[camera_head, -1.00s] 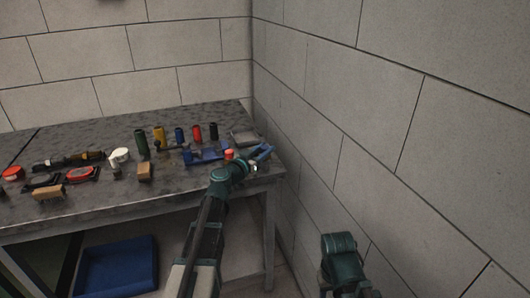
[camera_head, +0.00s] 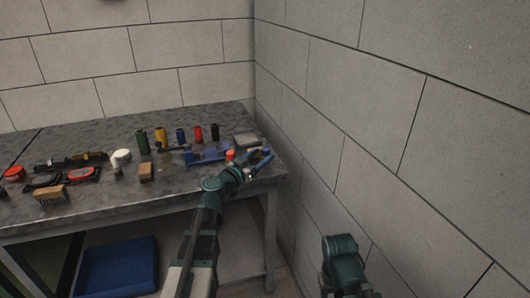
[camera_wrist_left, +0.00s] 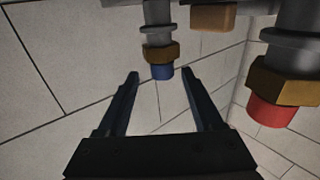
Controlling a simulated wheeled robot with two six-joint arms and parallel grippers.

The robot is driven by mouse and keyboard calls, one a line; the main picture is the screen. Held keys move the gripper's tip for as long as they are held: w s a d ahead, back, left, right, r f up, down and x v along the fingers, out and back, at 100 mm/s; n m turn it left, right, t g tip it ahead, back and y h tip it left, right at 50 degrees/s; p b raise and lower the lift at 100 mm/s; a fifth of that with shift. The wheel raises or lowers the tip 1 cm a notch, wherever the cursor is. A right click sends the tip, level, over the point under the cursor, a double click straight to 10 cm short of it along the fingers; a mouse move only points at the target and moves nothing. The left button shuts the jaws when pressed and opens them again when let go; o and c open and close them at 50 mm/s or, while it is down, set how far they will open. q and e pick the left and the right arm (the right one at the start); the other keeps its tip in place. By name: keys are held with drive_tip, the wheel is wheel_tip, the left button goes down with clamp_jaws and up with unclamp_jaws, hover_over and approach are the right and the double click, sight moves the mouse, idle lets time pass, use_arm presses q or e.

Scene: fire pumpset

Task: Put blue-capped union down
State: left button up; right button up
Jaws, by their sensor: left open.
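My left gripper (camera_head: 258,163) reaches over the right front corner of the workbench and is open. In the left wrist view its two dark fingers (camera_wrist_left: 163,78) stand apart. The blue-capped union (camera_wrist_left: 158,50), a grey fitting with a brass nut and blue cap, shows between and just beyond the fingertips, with a visible space to each finger. A similar red-capped union (camera_wrist_left: 287,85) is at the right of that view. In the head view a red cap (camera_head: 230,155) shows beside the gripper; the blue cap cannot be made out there.
The workbench (camera_head: 110,203) holds a blue fixture (camera_head: 205,156), a grey block (camera_head: 245,140), a wooden block (camera_head: 146,172), a white roll (camera_head: 121,156) and several coloured cylinders. The wall (camera_head: 330,120) is close on the right. A blue bin (camera_head: 118,266) sits below.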

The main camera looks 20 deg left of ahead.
use_arm(q)
drive_tip(key=v, duration=1)
drive_tip(key=shift+d, duration=0.15)
drive_tip(key=shift+r, duration=0.1)
